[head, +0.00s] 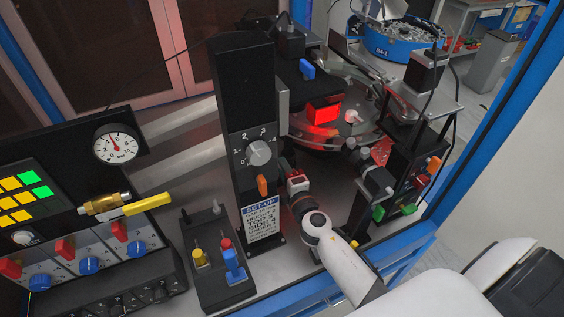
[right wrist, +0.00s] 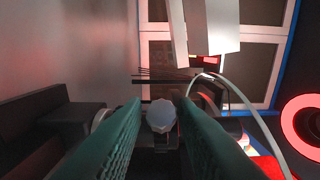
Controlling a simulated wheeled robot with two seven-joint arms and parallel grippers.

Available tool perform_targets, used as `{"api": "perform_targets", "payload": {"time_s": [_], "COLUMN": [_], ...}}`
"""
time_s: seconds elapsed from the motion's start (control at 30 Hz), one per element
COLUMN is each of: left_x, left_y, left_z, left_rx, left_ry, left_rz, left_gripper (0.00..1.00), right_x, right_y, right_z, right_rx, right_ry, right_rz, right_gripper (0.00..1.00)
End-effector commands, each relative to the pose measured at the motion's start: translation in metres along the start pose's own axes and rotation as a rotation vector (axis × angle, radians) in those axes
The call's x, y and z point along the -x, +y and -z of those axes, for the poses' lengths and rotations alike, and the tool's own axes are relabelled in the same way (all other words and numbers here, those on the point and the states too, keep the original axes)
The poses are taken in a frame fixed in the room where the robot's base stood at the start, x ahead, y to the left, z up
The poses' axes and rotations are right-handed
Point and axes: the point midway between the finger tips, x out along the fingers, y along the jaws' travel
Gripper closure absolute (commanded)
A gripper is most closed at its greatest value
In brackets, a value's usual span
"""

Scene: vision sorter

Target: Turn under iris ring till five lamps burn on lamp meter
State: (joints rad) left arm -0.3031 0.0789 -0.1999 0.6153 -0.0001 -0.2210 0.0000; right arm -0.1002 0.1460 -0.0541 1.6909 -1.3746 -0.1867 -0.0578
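My right arm comes in from the lower right in the head view, and its wrist end is low beside the black column (head: 245,110). Its fingertips are hidden there. In the right wrist view the teal fingers of my right gripper (right wrist: 158,104) stand apart on either side of a pale faceted knob (right wrist: 160,117), with thin gaps showing. I cannot tell if this knob is part of the under iris ring. A glowing red ring (right wrist: 304,127) is at the right. I cannot make out the lamp meter for certain; a panel with yellow and green squares (head: 22,187) is at the head view's left. My left gripper is out of view.
The column carries a numbered dial (head: 259,152) and a set-up card (head: 263,221). A black box with yellow, red and blue controls (head: 217,262) stands left of my arm. A dial gauge (head: 116,147) and a yellow lever valve (head: 135,205) are further left. Blue frame rails edge the cell.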

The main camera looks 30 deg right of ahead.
Motion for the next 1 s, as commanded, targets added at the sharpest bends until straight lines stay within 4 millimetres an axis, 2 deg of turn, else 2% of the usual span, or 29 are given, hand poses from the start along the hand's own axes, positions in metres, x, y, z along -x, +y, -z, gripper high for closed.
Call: {"api": "perform_targets", "payload": {"time_s": [0.13, 0.47, 0.63, 0.8, 1.0], "left_x": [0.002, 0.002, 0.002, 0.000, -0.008], "left_y": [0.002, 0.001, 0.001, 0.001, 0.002], "left_z": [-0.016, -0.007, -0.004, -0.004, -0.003], "left_rx": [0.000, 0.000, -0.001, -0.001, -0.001], "left_ry": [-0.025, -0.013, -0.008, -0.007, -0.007], "left_rz": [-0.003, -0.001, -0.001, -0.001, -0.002], "left_gripper": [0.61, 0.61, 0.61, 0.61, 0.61], "right_x": [-0.014, -0.017, -0.017, -0.017, -0.013], "right_y": [0.000, 0.001, 0.001, 0.002, 0.003], "right_z": [0.000, 0.000, 0.000, 0.002, 0.007], "right_rx": [0.000, -0.001, 0.000, 0.004, 0.007], "right_ry": [0.000, 0.000, 0.000, -0.022, -0.175], "right_rz": [0.000, -0.001, -0.001, -0.001, -0.001], "right_gripper": [0.74, 0.74, 0.99, 1.00, 1.00]}}
